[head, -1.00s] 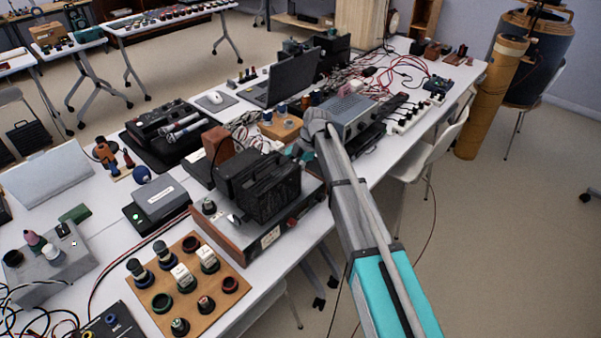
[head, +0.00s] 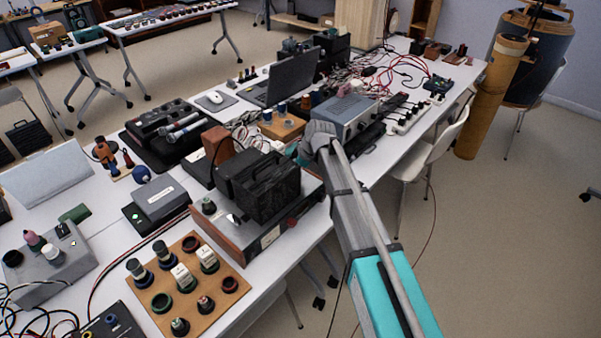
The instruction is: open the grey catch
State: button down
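My arm (head: 356,217) reaches from the lower right over the front edge of the table. Its grey wrist (head: 319,138) is just right of a black boxy case (head: 258,185) and in front of a grey metal instrument (head: 346,112). My gripper's fingers cannot be made out; the wrist and the case may hide them. The black case sits on a wide brown-sided unit (head: 265,240) with a silver front. A small pale part (head: 235,218) shows at the case's lower left. I cannot make out for sure which part is the grey catch.
A wooden board (head: 215,262) with knobs stands at the front left, near a dark box (head: 157,202) with a green light. A laptop (head: 290,80), cables and a power strip (head: 408,120) fill the far table.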

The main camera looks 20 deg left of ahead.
jog(key=shift+s+d+m+t, duration=0.1)
jog(key=shift+s+m+t, duration=0.15)
jog(key=shift+m, duration=0.55)
jog(key=shift+s+d+m+t, duration=0.1)
jog(key=shift+m+t, duration=0.15)
jog(key=shift+m, duration=0.55)
jog(key=shift+a, duration=0.1)
jog(key=c, duration=0.7)
grip_release()
jog(key=shift+r, duration=0.1)
jog(key=shift+w, duration=0.2)
jog(key=shift+r, duration=0.1)
